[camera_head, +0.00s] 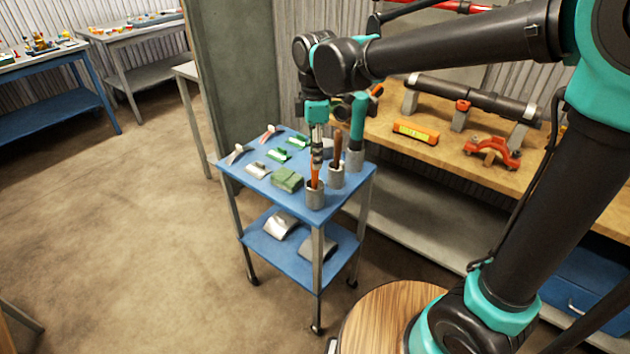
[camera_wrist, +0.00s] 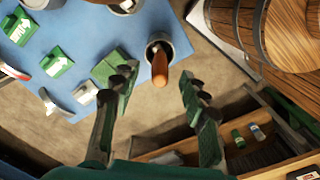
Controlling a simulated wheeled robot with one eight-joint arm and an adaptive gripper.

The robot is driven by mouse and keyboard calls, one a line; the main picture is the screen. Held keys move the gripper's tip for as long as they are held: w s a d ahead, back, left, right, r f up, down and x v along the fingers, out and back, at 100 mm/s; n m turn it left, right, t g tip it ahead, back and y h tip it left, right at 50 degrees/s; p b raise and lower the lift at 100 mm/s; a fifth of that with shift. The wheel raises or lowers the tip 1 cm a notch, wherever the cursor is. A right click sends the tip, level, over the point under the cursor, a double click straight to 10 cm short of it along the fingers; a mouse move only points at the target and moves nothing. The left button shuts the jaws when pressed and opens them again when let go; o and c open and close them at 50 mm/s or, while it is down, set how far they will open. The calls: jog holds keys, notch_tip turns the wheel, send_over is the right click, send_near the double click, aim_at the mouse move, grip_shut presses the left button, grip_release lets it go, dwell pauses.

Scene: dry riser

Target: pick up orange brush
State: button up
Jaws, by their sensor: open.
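The orange brush (camera_head: 315,176) stands upright in a grey cup (camera_head: 315,196) at the front corner of the blue cart, with its orange handle sticking up. Its lower end is hidden in the cup. In the wrist view, the orange-brown handle (camera_wrist: 160,68) rises from the round cup (camera_wrist: 152,44) and points toward the camera. My gripper (camera_head: 316,160) is above the cup, pointing down. In the wrist view, my gripper (camera_wrist: 158,80) is open, with one finger on each side of the handle and visible gaps to both. Contact is not seen.
A cup with a brown handle (camera_head: 338,146) and a cup with a teal-handled tool (camera_head: 358,118) stand close behind. A green block (camera_head: 287,179) lies left of the brush cup. Several small items lie on the blue cart (camera_head: 240,172). A wooden workbench (camera_head: 455,150) stands behind.

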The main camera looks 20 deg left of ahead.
send_over(315, 188)
jog(key=shift+w+a+f, duration=0.1)
jog(key=shift+w+f, duration=0.1)
jog(key=shift+f, duration=1.1)
jog(key=shift+w+f, duration=0.15)
jog(key=shift+f, duration=1.1)
grip_shut()
